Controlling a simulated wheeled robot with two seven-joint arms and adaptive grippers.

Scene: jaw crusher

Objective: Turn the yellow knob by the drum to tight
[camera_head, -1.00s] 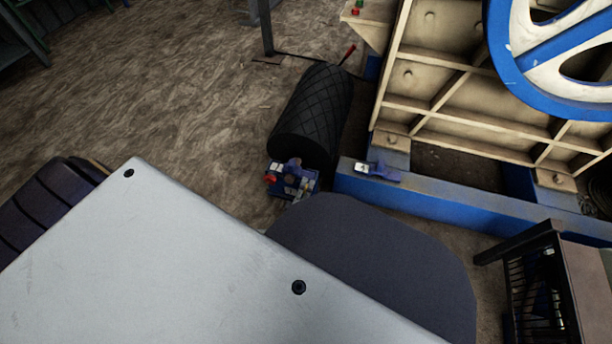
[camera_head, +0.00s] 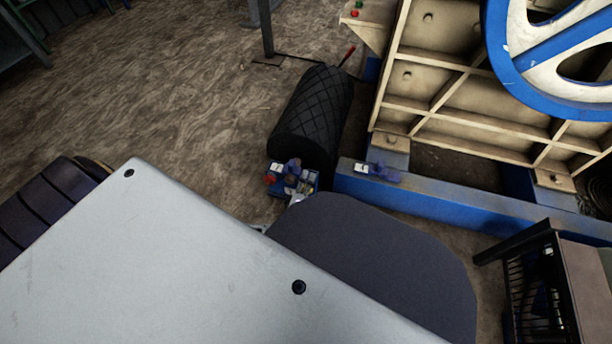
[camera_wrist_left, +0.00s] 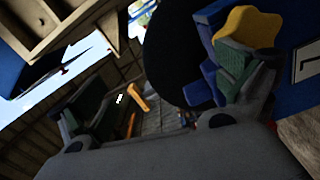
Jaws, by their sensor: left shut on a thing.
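The black drum (camera_head: 312,112) with a crosshatched surface lies on the floor beside the blue frame. At its near end is a small blue valve block (camera_head: 283,178) with a red knob (camera_head: 270,180). The yellow knob (camera_wrist_left: 250,27) shows at the top right of the left wrist view, against the tip of the right-hand finger. In the head view only a pale bit of my left gripper (camera_head: 297,199) shows by the block. My right gripper is out of view.
The crusher's blue base beam (camera_head: 440,205) runs right of the drum, with a small blue bracket (camera_head: 377,172) on it. A blue and white wheel (camera_head: 555,55) is above. A dark rack (camera_head: 540,285) stands at lower right. Floor left of the drum is clear.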

